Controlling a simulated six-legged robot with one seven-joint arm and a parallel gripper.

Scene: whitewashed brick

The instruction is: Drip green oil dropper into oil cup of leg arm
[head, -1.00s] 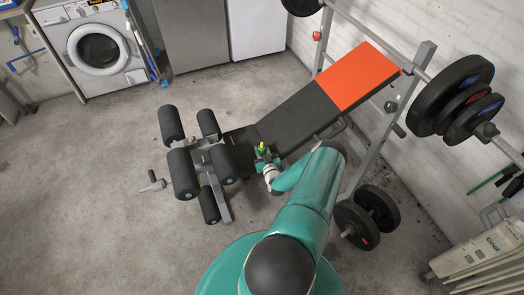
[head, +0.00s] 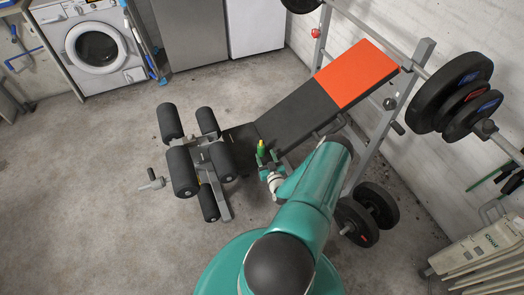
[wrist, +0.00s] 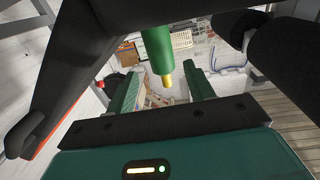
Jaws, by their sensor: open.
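The green oil dropper (head: 261,147), with a yellowish end, stands by the edge of the black bench seat. In the wrist view the dropper (wrist: 157,45) shows as a green cylinder with a brass tip, in the gap between the fingers. My gripper (head: 267,160) is open, right at the dropper; in the wrist view the fingers (wrist: 164,88) are apart, with room on both sides of it. The leg arm (head: 216,190), a grey frame with black foam rollers, is left of my gripper. I cannot make out its oil cup.
The bench (head: 297,112) has a red-orange upper pad (head: 357,73). A barbell with plates (head: 450,95) rests on its rack at right, and a dumbbell (head: 358,222) lies on the floor beside my arm. The concrete floor at left (head: 80,190) is clear.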

